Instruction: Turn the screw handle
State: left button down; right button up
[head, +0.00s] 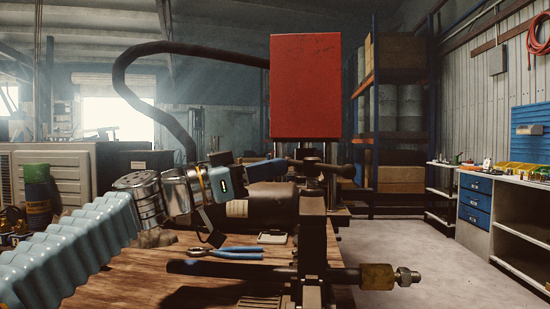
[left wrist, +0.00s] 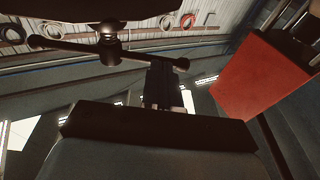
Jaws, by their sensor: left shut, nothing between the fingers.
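The screw handle (head: 328,168) is a dark bar with rounded ends, below the red box of the machine in the head view. In the left wrist view, the handle (left wrist: 75,47) crosses the upper left, with a shiny hub near its middle and a knob at each end. My left gripper (head: 284,164) is shut and empty at the handle's left part. In the left wrist view its fingers (left wrist: 162,72) reach up close to the bar, near the right knob. I cannot tell whether they touch it. My right gripper is not in view.
The red box (head: 305,86) stands above the handle. Blue-handled pliers (head: 228,254) lie on the wooden bench (head: 130,287). Open floor (head: 420,260) is at the right, before shelves and blue drawers (head: 475,207).

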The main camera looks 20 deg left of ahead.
pick_arm(q)
jog(key=shift+w+d, duration=0.35)
jog(key=shift+w+d+m+g+h+b, duration=0.2)
jog(key=shift+w+m+g+h+b, duration=0.25)
jog(key=shift+m+g+h, duration=0.55)
jog(key=shift+w+d+m+g+h+b, duration=0.15)
jog(key=shift+w+m+g+h+b, duration=0.4)
jog(key=shift+g, duration=0.75)
jog(key=shift+s, duration=0.1)
